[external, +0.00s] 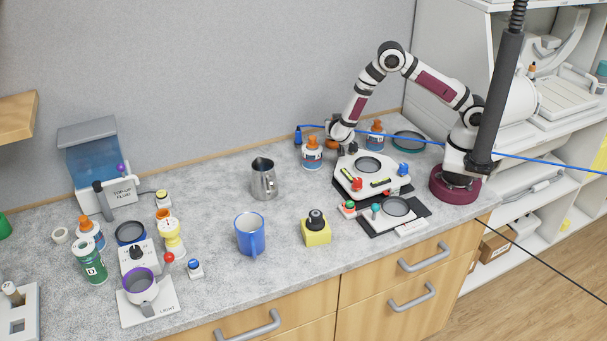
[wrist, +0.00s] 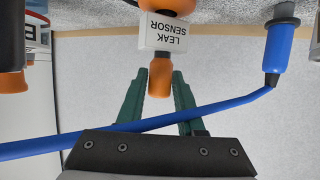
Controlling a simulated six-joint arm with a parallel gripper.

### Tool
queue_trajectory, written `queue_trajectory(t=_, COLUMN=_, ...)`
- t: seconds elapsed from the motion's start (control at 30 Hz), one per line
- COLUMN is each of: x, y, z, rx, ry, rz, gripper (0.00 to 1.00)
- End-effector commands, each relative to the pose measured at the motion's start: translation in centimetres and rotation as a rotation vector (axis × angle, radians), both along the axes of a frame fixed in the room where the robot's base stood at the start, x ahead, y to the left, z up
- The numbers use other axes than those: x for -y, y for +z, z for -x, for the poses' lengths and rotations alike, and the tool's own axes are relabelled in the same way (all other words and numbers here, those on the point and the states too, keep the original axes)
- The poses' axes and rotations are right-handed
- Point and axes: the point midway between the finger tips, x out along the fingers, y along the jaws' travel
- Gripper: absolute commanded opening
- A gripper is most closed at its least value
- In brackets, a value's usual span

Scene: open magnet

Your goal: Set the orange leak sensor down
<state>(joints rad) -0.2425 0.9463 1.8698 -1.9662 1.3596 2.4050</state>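The orange leak sensor (external: 332,143) is at the back of the counter near the wall, partly hidden by my arm. In the wrist view it hangs upside down in the picture, with a white "LEAK SENSOR" label (wrist: 162,33) and an orange end piece (wrist: 160,80). My gripper (wrist: 160,84) has its green fingers on both sides of that end piece, seemingly pressed against it. The orange body is at or just above the counter (wrist: 95,14); I cannot tell whether it touches.
A blue cable (wrist: 170,120) crosses in front of the fingers, from a blue plug (wrist: 275,45) near the wall. Orange-capped bottles (external: 312,154) (external: 375,134) flank the gripper. A white device (external: 371,180) stands in front. Counter left of the bottles, by the metal jug (external: 264,180), is clear.

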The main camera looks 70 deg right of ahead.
Motion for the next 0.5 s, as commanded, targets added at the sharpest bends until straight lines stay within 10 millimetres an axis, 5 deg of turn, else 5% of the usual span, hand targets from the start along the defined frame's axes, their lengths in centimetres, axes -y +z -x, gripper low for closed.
queue_trajectory(t=0.1, x=0.0, y=0.0, z=0.0, rx=0.000, ry=0.000, rz=0.000, gripper=0.58)
queue_trajectory(t=0.5, x=-1.3, y=0.9, z=0.4, rx=0.003, ry=0.004, rz=-0.001, gripper=0.58)
